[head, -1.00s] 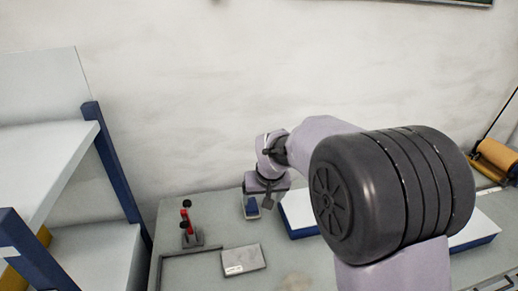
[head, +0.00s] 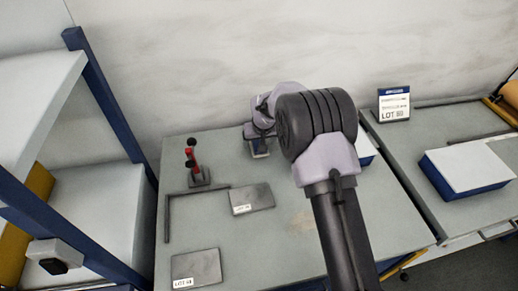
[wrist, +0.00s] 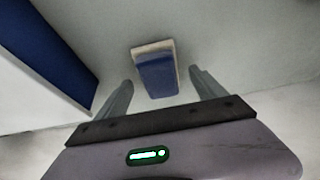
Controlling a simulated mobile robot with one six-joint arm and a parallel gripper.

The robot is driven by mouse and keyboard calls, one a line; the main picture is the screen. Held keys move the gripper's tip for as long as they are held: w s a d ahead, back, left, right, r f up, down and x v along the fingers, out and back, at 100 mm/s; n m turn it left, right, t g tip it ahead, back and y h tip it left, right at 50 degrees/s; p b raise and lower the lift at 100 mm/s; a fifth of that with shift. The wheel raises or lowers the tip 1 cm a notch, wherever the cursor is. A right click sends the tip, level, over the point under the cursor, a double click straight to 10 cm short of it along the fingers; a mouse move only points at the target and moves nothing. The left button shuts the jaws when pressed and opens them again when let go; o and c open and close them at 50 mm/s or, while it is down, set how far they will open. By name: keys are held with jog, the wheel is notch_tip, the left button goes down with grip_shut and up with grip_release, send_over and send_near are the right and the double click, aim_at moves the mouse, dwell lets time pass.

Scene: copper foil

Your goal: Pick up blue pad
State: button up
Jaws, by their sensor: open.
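The blue pad (wrist: 156,77), a small block with a pale tan edge, lies on the grey surface in the wrist view. It shows between and beyond the two fingers of my gripper (wrist: 161,78). The fingers are open, one to each side of it in the picture, and nothing is held. I cannot tell how much height is left between fingertips and pad. In the head view my gripper is at the back of the table, near the wall, largely hidden by my own arm, and the pad is mostly hidden there.
A white-topped blue block (wrist: 58,48) lies close on the left in the wrist view. A red and black lever stand (head: 196,165) and grey plates (head: 250,198) (head: 196,268) are on the table. A shelf rack (head: 110,110) stands left. A second table holds another block (head: 467,170) and a sign (head: 394,104).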

jog(key=shift+w+a+f, duration=0.1)
jog(key=shift+w+f, duration=0.15)
jog(key=shift+f, duration=0.4)
jog(key=shift+r, duration=0.1)
jog(key=shift+c, duration=0.7)
jog(key=c, duration=1.4)
jog(key=shift+o, duration=0.2)
jog(key=shift+r, duration=0.1)
jog(key=shift+r, duration=0.4)
jog(key=p+v, duration=0.1)
jog(key=v, duration=0.2)
jog(key=shift+p, duration=0.3)
jog(key=s+d, duration=0.1)
jog(key=s, duration=0.3)
jog(key=s+d+p, duration=0.1)
jog(key=s+d, duration=0.1)
jog(key=s, duration=0.3)
jog(key=s+d+r, duration=0.1)
jog(key=s+d, duration=0.1)
jog(key=s, duration=0.3)
jog(key=shift+d+r, duration=0.1)
jog(key=shift+d, duration=0.05)
